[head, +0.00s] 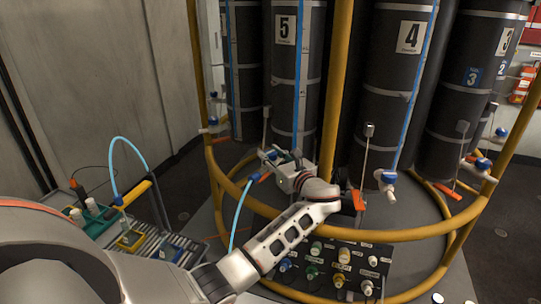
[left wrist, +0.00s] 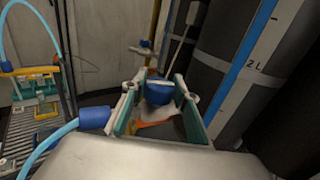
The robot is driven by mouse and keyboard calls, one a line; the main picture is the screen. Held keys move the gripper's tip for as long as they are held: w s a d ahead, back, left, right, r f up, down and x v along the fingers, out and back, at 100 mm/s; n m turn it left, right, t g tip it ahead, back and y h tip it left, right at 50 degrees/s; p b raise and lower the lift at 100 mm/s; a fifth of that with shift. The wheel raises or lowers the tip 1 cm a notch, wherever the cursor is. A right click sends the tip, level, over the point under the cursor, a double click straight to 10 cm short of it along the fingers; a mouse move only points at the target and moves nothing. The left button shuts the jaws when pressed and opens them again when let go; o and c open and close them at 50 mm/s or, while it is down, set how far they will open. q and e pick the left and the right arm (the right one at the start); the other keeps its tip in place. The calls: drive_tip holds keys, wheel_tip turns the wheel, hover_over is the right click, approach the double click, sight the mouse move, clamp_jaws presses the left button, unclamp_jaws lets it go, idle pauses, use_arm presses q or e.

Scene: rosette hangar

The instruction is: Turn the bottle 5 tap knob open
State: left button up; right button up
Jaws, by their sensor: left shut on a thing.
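Bottle 5 (head: 285,75) is a tall dark cylinder with a white "5" label and a blue level strip. My left gripper (head: 283,164) is at its tap, low on its front. In the left wrist view the blue tap knob (left wrist: 160,92) sits between the two fingers of my left gripper (left wrist: 160,100), which is shut on it. The tap body is mostly hidden behind the fingers. A light blue hose (head: 240,212) hangs by the tap; its blue connector (left wrist: 95,118) shows left of the fingers. My right gripper is not in view.
A yellow ring rail (head: 420,234) and upright post (head: 335,90) stand in front of the bottles. Bottle 4 (head: 395,80) and its tap (head: 386,178) are to the right. A panel of knobs (head: 330,270) is below my arm. A roller rack (head: 165,238) stands at left.

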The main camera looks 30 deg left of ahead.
use_arm(q)
drive_tip(key=shift+r, duration=0.15)
drive_tip(key=o, duration=1.2)
drive_tip(key=shift+c, duration=0.2)
drive_tip(key=v, duration=1.2)
